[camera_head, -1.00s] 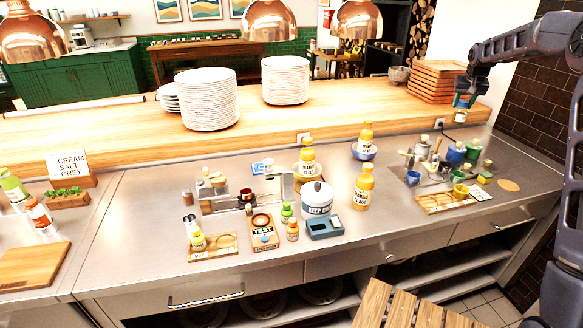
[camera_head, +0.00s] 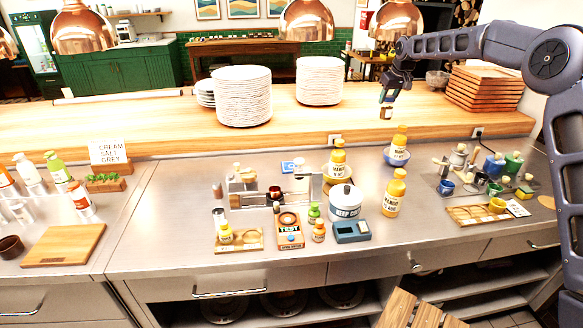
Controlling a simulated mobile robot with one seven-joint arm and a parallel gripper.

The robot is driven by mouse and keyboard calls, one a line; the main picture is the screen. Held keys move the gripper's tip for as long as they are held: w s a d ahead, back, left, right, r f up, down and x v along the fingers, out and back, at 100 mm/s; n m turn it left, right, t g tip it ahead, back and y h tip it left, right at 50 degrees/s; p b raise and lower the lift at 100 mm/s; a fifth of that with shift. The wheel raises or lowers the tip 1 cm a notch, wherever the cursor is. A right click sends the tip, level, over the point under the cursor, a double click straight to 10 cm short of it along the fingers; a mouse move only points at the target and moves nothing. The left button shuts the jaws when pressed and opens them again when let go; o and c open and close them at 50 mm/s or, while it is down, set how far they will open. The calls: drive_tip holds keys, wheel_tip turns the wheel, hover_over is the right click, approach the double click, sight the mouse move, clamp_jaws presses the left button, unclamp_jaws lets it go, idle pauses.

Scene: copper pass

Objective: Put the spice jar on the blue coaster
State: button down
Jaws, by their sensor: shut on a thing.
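My gripper (camera_head: 387,103) is in the air at the upper right, in front of the pale wooden shelf. It is shut on a small jar (camera_head: 386,113) with a brownish body, which I take for the spice jar; its label is too small to read. The jar hangs roughly upright, above and behind the mango bottles. A small flat blue-and-white piece (camera_head: 292,167) lies on the steel counter behind the cups; I cannot tell whether it is the blue coaster. No other clear blue coaster shows.
Mango bottles (camera_head: 394,194), a white lidded pot (camera_head: 345,200) and a boxed test kit (camera_head: 290,231) crowd the middle of the counter. Paint-like pots (camera_head: 493,165) stand at right. Plate stacks (camera_head: 243,97) stand on the shelf. Copper lamps (camera_head: 306,22) hang above. The left-centre counter is clear.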

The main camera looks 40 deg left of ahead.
drive_tip(key=s+a+n+g+y, duration=0.1)
drive_tip(key=s+a+n+g, duration=0.4)
drive_tip(key=s+a, duration=2.2)
drive_tip(key=f, duration=0.6)
drive_tip(key=s+d+f+n+t, duration=0.1)
drive_tip(key=f, duration=0.6)
drive_tip(key=d+f+n+t, duration=0.1)
drive_tip(key=f, duration=0.5)
drive_tip(key=shift+s+f, duration=0.2)
drive_tip(key=shift+s, duration=0.2)
drive_tip(key=shift+f, duration=0.1)
drive_tip(key=c, duration=0.9)
unclamp_jaws()
drive_tip(key=shift+o, duration=0.3)
drive_tip(key=v, duration=1.2)
drive_tip(key=shift+s, duration=0.2)
drive_tip(key=shift+d, duration=0.15)
